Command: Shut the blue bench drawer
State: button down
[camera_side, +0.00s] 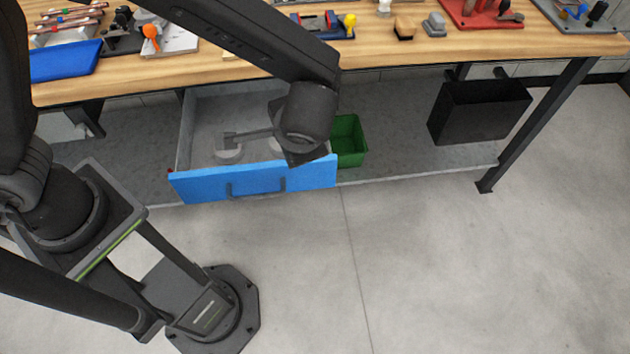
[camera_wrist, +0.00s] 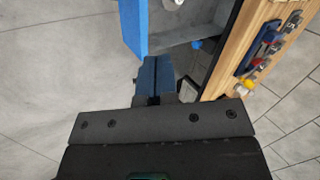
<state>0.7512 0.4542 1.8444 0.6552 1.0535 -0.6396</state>
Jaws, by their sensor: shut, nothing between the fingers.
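The bench drawer stands pulled out under the bench, its blue front (camera_side: 210,186) with a dark handle (camera_side: 257,187) facing the floor area. Its grey inside holds a few grey items. The wrist view shows the blue front (camera_wrist: 133,25) at the top, left of the grey inside. My gripper (camera_wrist: 156,62) is shut and empty, with its fingertips near the end of the blue front in the picture. In the side view my wrist hangs over the drawer's right part, and the fingers cannot be made out. I cannot tell whether they touch the drawer.
A green bin (camera_side: 350,142) stands on the lower shelf just right of the drawer. A black box (camera_side: 478,110) hangs under the bench farther right. The wooden bench top (camera_side: 365,58) overhangs the drawer and carries tools and trays. The floor (camera_side: 430,260) in front is clear.

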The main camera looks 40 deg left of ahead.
aim_at(314, 179)
jog(key=s+d+f+m+t+y, duration=0.1)
jog(key=s+d+f+m+t, duration=0.2)
jog(key=d+f, duration=0.8)
jog(key=x, duration=0.4)
jog(key=a+x, duration=0.1)
jog(key=x, duration=0.4)
jog(key=r+x, duration=0.1)
jog(key=x, duration=0.4)
jog(key=shift+s+a, duration=0.15)
jog(key=shift+a, duration=0.3)
jog(key=shift+w+a, duration=0.6)
jog(key=w+a, duration=1.8)
jog(key=a, duration=0.1)
jog(key=shift+w, duration=0.35)
